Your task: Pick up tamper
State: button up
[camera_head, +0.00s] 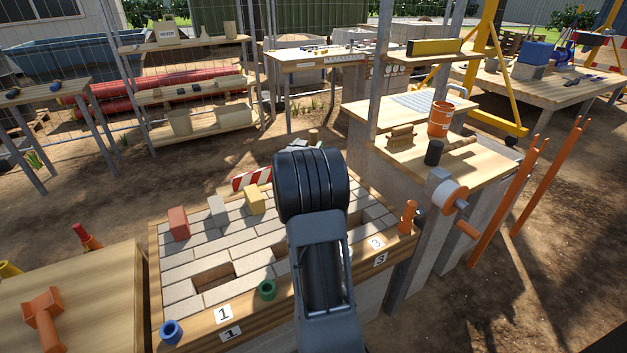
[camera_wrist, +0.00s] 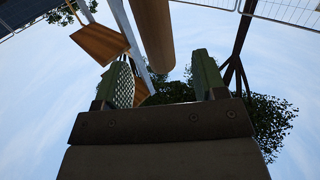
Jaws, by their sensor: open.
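An orange tool (camera_head: 42,308) with a square block and a thick handle lies on the wooden table at the lower left; it looks most like the tamper, but I cannot be sure. My gripper (camera_wrist: 162,68) is open in the wrist view, its two green fingers apart and pointing up toward the sky. In the head view my dark arm hides the gripper and the middle of the paving bench.
The paving bench (camera_head: 235,310) holds bricks, a blue ring (camera_head: 171,331) and a green ring (camera_head: 266,289). A concrete counter at right bears an orange cup (camera_head: 440,118), a brush (camera_head: 400,138) and a black-headed mallet (camera_head: 434,153). Orange posts (camera_head: 520,190) stand right. Dirt ground lies between tables.

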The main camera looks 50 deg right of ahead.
aim_at(315, 135)
jog(key=shift+x, duration=3.5)
jog(key=c, duration=1.2)
jog(key=shift+d+r, duration=0.1)
jog(key=shift+r, duration=0.1)
grip_shut()
jog(key=shift+r, duration=0.15)
